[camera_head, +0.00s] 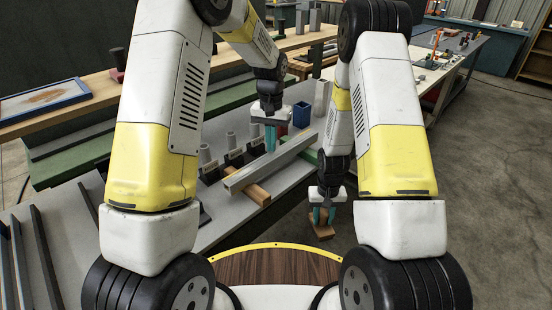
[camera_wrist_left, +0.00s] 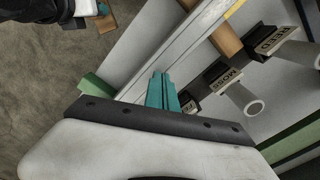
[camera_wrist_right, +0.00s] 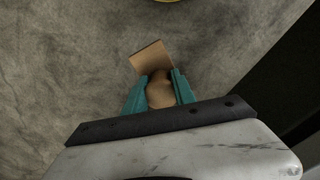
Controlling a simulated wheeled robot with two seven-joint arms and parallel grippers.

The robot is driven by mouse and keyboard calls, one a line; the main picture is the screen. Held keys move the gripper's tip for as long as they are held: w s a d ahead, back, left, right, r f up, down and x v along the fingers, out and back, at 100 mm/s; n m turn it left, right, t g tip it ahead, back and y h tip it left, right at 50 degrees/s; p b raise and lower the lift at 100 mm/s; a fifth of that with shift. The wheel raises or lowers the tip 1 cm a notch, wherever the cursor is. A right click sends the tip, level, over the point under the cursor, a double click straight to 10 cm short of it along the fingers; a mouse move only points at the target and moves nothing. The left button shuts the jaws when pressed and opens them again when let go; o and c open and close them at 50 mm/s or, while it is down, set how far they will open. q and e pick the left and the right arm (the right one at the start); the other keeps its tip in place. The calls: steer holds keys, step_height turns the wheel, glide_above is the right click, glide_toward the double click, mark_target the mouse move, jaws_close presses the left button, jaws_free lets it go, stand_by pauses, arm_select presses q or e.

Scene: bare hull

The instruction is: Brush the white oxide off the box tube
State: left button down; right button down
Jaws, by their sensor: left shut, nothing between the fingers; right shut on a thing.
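The box tube (camera_head: 262,166) is a long grey bar lying slantwise on the grey bench, raised on a wooden block (camera_head: 259,194). In the left wrist view the tube (camera_wrist_left: 160,48) shows a pale face; I cannot make out a separate patch of white oxide. My left gripper (camera_head: 270,140) is shut and empty, its teal fingertips (camera_wrist_left: 162,76) close to the tube; I cannot tell whether they touch it. My right gripper (camera_head: 319,216) is shut on a wooden brush (camera_head: 322,230), held apart from the tube, off the bench's near edge. The brush (camera_wrist_right: 152,58) hangs over the floor; its bristles are hidden.
Black stands with grey pipes (camera_head: 231,142) and name labels line the tube's far side. A blue container (camera_head: 301,115) and an upright pale square tube (camera_head: 321,97) stand at the back. A green support (camera_head: 313,156) lies near the tube's right end. The floor at right is clear.

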arm_select(q)
steer(key=shift+f, duration=0.45)
steer(key=shift+r, duration=3)
steer(key=shift+r, duration=0.1)
